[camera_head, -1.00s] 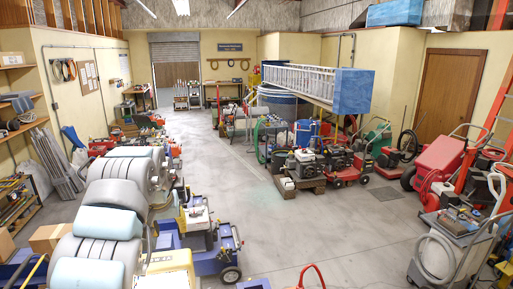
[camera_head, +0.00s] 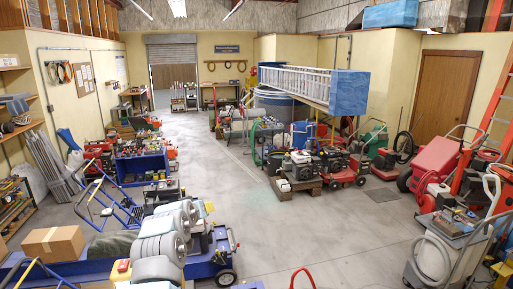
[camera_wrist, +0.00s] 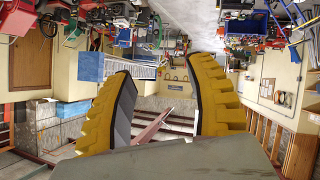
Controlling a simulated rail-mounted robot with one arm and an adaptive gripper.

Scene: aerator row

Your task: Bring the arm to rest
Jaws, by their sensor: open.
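My gripper (camera_wrist: 165,105) shows in the wrist view, with two yellow ribbed fingers standing apart and nothing between them. The wrist view is upside down, with the floor and machines at the top and the ceiling below. In the head view my grey and white arm (camera_head: 165,245) is folded low at the lower left, above a blue cart. The gripper's fingers cannot be made out in the head view.
A cardboard box (camera_head: 53,243) sits on the blue cart (camera_head: 215,262) near my arm. A blue cart of tools (camera_head: 143,168) stands behind. Mowers (camera_head: 302,165) and a grey cleaning machine (camera_head: 445,245) stand to the right. The middle aisle (camera_head: 300,235) is clear floor.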

